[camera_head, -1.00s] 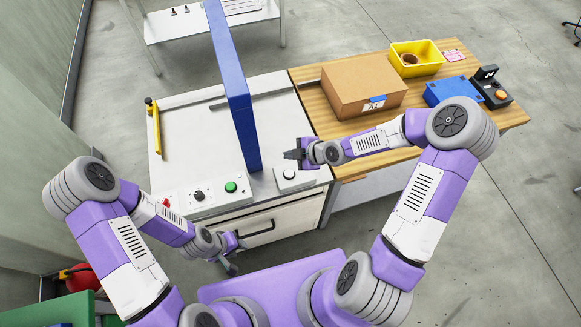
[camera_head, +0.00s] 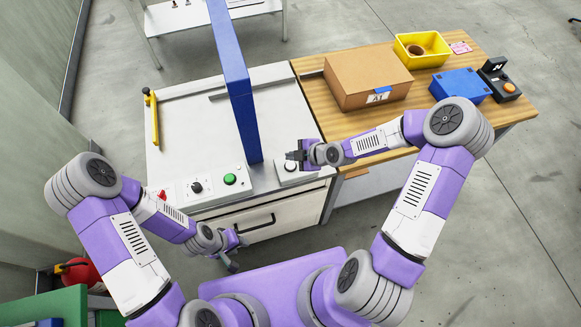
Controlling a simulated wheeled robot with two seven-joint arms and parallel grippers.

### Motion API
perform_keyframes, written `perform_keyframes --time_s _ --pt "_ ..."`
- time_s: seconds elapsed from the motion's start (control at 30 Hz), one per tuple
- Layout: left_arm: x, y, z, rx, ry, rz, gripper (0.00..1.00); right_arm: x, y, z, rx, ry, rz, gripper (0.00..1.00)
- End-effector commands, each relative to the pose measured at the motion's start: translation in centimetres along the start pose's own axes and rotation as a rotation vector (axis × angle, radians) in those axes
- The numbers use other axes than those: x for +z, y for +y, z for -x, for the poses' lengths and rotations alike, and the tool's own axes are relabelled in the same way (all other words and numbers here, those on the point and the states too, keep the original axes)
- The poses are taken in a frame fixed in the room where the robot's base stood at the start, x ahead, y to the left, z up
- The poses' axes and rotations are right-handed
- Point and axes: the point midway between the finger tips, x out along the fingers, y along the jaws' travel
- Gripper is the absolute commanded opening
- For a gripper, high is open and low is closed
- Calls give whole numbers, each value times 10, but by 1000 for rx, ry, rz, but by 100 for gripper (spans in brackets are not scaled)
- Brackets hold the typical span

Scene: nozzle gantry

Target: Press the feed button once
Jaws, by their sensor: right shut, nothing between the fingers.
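A small grey box with a pale round button (camera_head: 290,165) sits at the front right corner of the white cabinet top. No label marks it as the feed button. My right gripper (camera_head: 293,156) is shut and empty, at the button's back edge in the picture and partly covering it. I cannot tell whether it touches. A green button (camera_head: 230,179) sits on the control panel (camera_head: 211,195) to the left, with a black knob and a red switch. My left gripper (camera_head: 233,256) hangs low in front of the cabinet; its jaws are unclear.
A blue gantry post (camera_head: 241,105) rises just left of the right gripper. A wooden table (camera_head: 428,108) on the right bears a cardboard box (camera_head: 352,84), a yellow bin (camera_head: 432,58), a blue case (camera_head: 461,84) and a black box with an orange button (camera_head: 509,87).

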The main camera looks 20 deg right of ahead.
Motion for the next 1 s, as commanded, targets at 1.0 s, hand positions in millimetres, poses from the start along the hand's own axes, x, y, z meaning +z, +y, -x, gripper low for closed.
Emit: perform_keyframes --time_s 1.0 --pt "-1 -9 -24 0 0 0 38 13 -13 -18 1 0 0 0"
